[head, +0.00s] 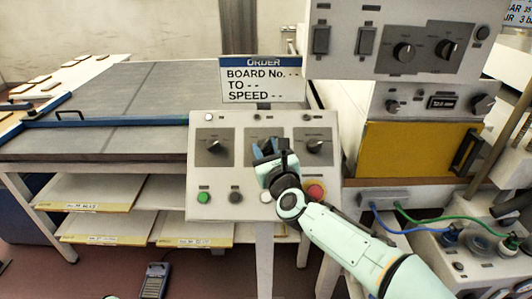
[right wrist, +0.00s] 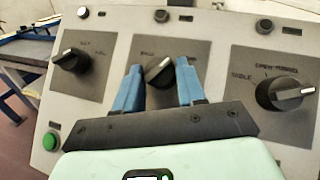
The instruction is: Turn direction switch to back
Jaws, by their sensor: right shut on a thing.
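A grey control box (head: 230,180) carries three black rotary switches in a row on dark plates. The middle rotary switch (right wrist: 159,71) has its pointer turned toward the upper right in the right wrist view; its small label is too blurred to read surely. My right gripper (head: 265,150) is at this switch, its blue fingers on either side of the knob and shut on it. In the head view the gripper hides most of that knob. The left switch (head: 214,146) and right switch (head: 316,146) are free. My left gripper is not in view.
A green button (head: 203,197) and a red button (head: 315,190) sit low on the box. An order sign (head: 262,80) reads BOARD No., TO and SPEED with dashes. A grey conveyor table (head: 120,100) is at left. A yellow panel (head: 400,150) and cabled box stand at right.

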